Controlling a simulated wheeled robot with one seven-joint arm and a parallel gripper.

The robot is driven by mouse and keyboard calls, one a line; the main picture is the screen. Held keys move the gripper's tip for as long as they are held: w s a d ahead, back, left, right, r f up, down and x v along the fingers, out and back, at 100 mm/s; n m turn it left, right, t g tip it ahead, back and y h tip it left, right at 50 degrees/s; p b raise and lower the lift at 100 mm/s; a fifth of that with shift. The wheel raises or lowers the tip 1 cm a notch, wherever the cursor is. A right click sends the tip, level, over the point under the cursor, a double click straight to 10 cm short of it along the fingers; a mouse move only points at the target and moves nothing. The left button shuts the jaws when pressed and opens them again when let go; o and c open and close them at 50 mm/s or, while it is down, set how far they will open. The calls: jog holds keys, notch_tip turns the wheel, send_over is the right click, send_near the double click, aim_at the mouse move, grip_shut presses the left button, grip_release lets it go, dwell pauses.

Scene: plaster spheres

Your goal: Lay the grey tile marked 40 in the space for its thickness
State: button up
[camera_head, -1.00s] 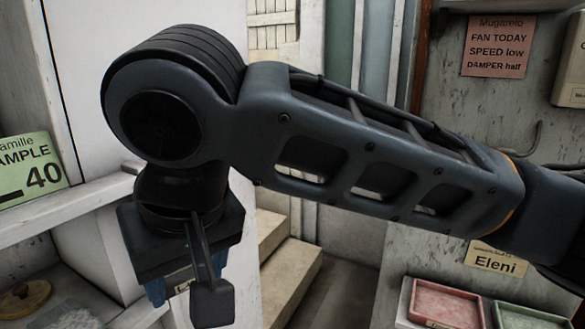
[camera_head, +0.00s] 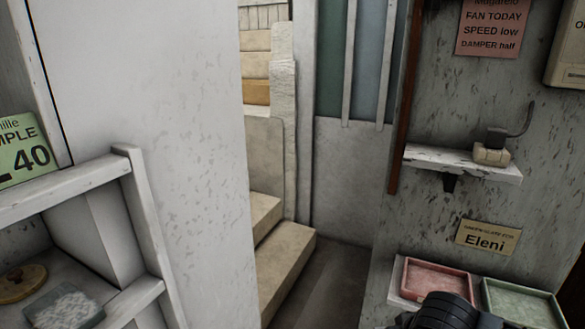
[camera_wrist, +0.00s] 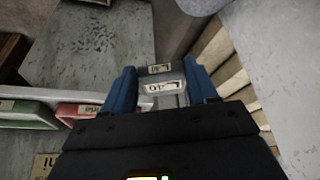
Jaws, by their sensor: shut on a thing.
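The grey tile (camera_wrist: 172,100) is between the blue fingers of my gripper (camera_wrist: 163,90) in the wrist view, and the gripper is shut on it. Pale labels on the held piece show upside down and seem to read L-40. The fingers hide its sides. In the head view the gripper and tile are out of sight; only a dark part of my arm shows at the bottom right. A green sign (camera_head: 24,150) ending in 40 stands at the left, on the upper shelf (camera_head: 75,190). I cannot tell which space matches the tile's thickness.
A red tray (camera_head: 437,278) and a green tray (camera_head: 522,303) sit side by side at the lower right. A yellowish round piece (camera_head: 22,283) and a grey speckled block (camera_head: 62,305) lie in the left shelf. A wall ledge (camera_head: 460,163) holds a small object.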

jog(key=s+d+f, duration=0.1)
jog(key=s+f, duration=0.4)
jog(key=f, duration=0.2)
jog(key=shift+s+f, duration=0.25)
jog(key=shift+f, duration=0.05)
jog(key=shift+d, duration=0.1)
